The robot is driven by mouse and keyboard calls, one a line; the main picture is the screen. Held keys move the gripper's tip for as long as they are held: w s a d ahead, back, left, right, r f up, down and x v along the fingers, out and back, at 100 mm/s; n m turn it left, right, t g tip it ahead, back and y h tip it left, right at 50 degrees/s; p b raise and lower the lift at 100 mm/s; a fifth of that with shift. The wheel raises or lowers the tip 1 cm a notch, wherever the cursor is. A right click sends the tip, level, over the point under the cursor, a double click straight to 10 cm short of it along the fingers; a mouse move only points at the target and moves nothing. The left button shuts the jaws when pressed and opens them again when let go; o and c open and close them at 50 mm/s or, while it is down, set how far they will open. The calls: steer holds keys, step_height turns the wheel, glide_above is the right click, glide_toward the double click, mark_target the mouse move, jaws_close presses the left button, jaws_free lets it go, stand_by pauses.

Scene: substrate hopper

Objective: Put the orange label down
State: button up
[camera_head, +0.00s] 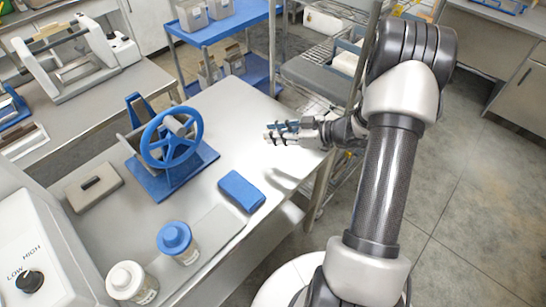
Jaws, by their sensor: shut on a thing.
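My gripper (270,133) is over the right part of the steel table (235,115), reaching in from the right. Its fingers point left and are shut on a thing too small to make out. I cannot tell the height of the fingers above the table. No orange label can be made out; whatever is between the fingers is mostly hidden by them.
A blue hand-wheel device (172,140) stands left of my gripper. A blue cloth-like block (241,191), a blue-lidded jar (178,242), a white-lidded jar (130,282) and a grey flat block (94,187) are on the table. Bare tabletop lies around my gripper.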

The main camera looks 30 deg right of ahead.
mark_target(275, 162)
step_height(275, 162, down, 11)
steer(key=shift+b, duration=0.9)
steer(key=shift+f+b, duration=0.15)
steer(key=shift+b, duration=0.15)
steer(key=o, duration=0.8)
